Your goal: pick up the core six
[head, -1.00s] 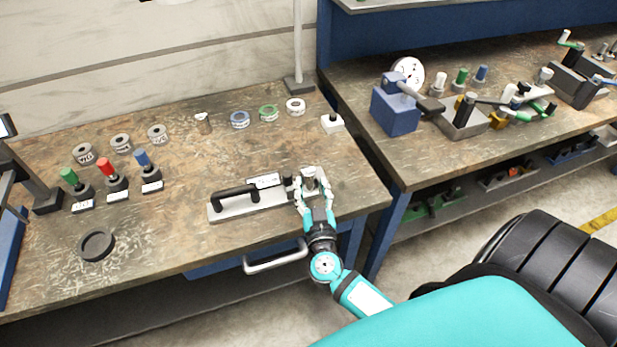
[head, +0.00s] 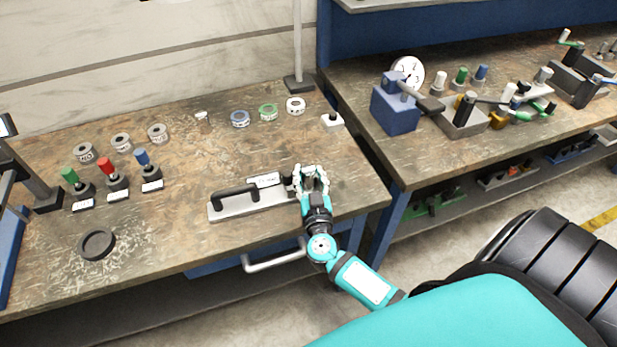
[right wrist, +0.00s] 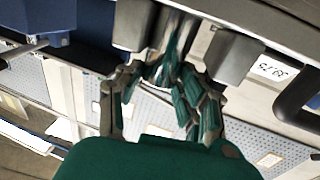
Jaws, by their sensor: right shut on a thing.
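My right gripper (head: 312,172) is at the right end of the grey fixture plate (head: 275,202) on the left bench. It is shut on a shiny metal core (right wrist: 172,42), which shows between the fingers in the right wrist view, where the gripper (right wrist: 165,75) comes up from below. I cannot read a number on the core, so I cannot tell if it is core six. In the head view the fingers mostly hide it. Whether it is clear of the fixture cannot be told. My left gripper is not in view.
The fixture has a black handle (head: 234,194) and a white label (head: 264,180). Green, red and blue handled tools (head: 107,170), grey rings (head: 121,142) and coloured rings (head: 268,112) stand behind and left. A black dish (head: 96,244) lies front left.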

